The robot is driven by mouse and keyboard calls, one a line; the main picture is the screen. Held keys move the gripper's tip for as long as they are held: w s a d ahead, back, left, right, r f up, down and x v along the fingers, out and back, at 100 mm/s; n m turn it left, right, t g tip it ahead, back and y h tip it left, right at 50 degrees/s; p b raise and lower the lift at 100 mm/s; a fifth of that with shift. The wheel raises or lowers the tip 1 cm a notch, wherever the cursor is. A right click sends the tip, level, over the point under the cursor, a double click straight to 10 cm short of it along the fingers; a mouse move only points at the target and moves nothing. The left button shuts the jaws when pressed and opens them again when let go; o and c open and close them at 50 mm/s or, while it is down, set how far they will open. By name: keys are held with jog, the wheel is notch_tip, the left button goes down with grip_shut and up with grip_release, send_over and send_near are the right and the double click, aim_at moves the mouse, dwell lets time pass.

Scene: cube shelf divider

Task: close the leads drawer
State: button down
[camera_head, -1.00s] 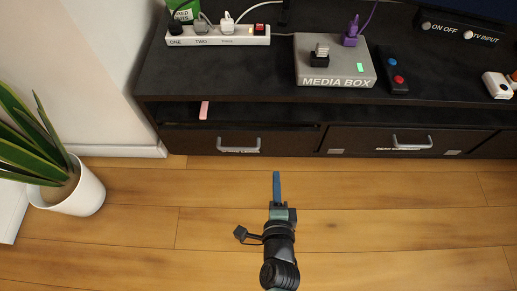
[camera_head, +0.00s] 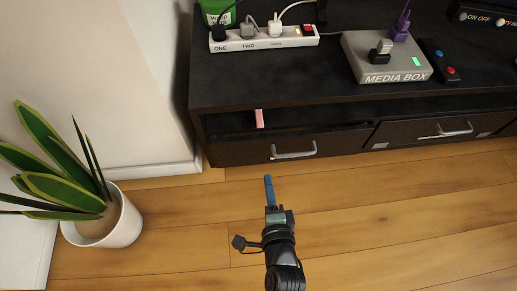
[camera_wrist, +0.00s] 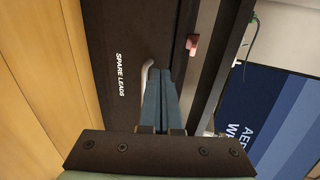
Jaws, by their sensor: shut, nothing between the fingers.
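The leads drawer (camera_head: 245,152) is the left drawer of the dark cabinet, with a silver bar handle (camera_head: 293,151). In the wrist view its front reads SPARE LEADS (camera_wrist: 118,74), and the handle (camera_wrist: 146,76) is partly hidden behind my fingers. A dark gap shows along the drawer's top edge in the head view; I cannot tell exactly how far it stands out. My gripper (camera_head: 268,178), with blue fingers, is shut and empty above the floor, in front of the drawer and slightly left of its handle. Its fingers (camera_wrist: 160,98) point toward the drawer front; contact does not show.
A pink block (camera_head: 259,118) lies on the open shelf above the drawer. A power strip (camera_head: 264,38) and grey media box (camera_head: 388,58) sit on top. The right drawer (camera_head: 425,131) is alongside. A potted plant (camera_head: 118,222) stands at left. The wooden floor in front is clear.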

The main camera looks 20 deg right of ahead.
aim_at(261, 140)
jog(key=b+x, duration=0.2)
jog(key=x, duration=0.3)
jog(key=b+x, duration=0.3)
jog(key=x, duration=0.2)
jog(key=shift+w+r, duration=0.15)
jog(key=shift+w, duration=0.25)
jog(key=shift+w+d+r, duration=0.1)
jog(key=shift+w, duration=0.3)
jog(key=shift+w+r, duration=0.1)
jog(key=shift+w, duration=0.1)
jog(key=shift+w+d, duration=0.25)
jog(key=shift+w, duration=0.6)
